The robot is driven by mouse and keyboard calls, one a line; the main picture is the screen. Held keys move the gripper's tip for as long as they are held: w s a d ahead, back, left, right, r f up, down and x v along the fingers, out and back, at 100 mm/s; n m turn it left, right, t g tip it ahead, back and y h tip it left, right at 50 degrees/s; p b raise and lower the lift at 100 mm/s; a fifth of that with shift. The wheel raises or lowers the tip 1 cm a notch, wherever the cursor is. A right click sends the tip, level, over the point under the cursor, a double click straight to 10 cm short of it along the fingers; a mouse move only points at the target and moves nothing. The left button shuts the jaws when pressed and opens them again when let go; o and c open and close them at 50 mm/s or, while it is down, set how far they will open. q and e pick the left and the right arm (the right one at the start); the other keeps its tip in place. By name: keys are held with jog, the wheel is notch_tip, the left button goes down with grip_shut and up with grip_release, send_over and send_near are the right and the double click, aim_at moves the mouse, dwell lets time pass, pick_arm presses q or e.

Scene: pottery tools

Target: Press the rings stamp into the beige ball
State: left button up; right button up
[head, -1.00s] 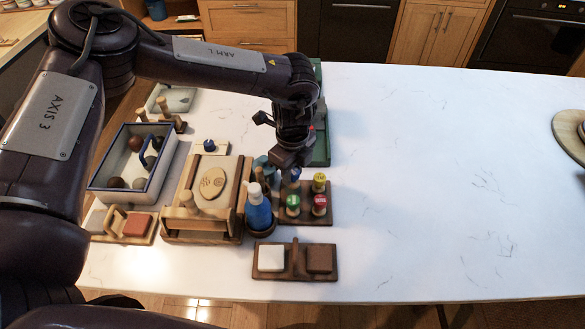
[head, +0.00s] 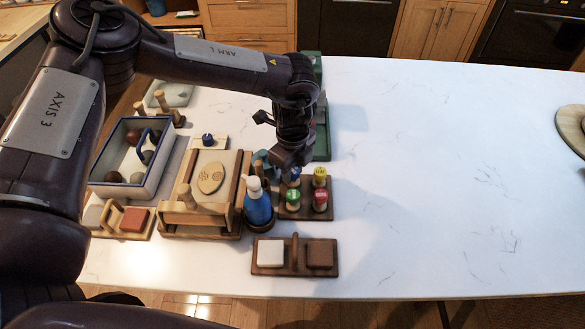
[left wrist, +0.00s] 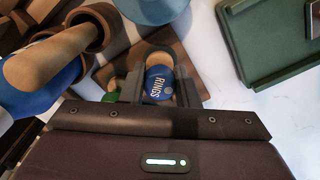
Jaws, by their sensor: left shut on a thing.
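My left gripper (head: 291,166) is shut on the rings stamp, which has a blue top marked RINGS (left wrist: 160,86) in the left wrist view. In the head view its blue top (head: 295,172) shows just under the fingers, at the stamp rack (head: 312,213). I cannot tell whether the stamp is clear of the rack. A flat beige oval (head: 211,178) with faint round marks lies on the wooden board left of the rack. A pale ball (head: 137,178) sits in the blue-and-white tray; I cannot tell if it is the beige ball. My right gripper is out of view.
Yellow (head: 320,172), red (head: 320,194) and green (head: 293,195) stamps stand close by in the rack. A blue bottle (head: 257,206) stands between board and rack. A green tray (head: 322,140) lies behind the gripper. The white counter to the right is mostly clear.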

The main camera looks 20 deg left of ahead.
pick_arm(q)
jog(key=shift+f, duration=0.15)
jog(key=o, duration=1)
jog(key=shift+o, duration=0.2)
notch_tip(320, 180, up, 7)
jog(key=shift+f+b, duration=0.2)
jog(key=shift+b, duration=0.95)
jog(key=shift+r, duration=0.55)
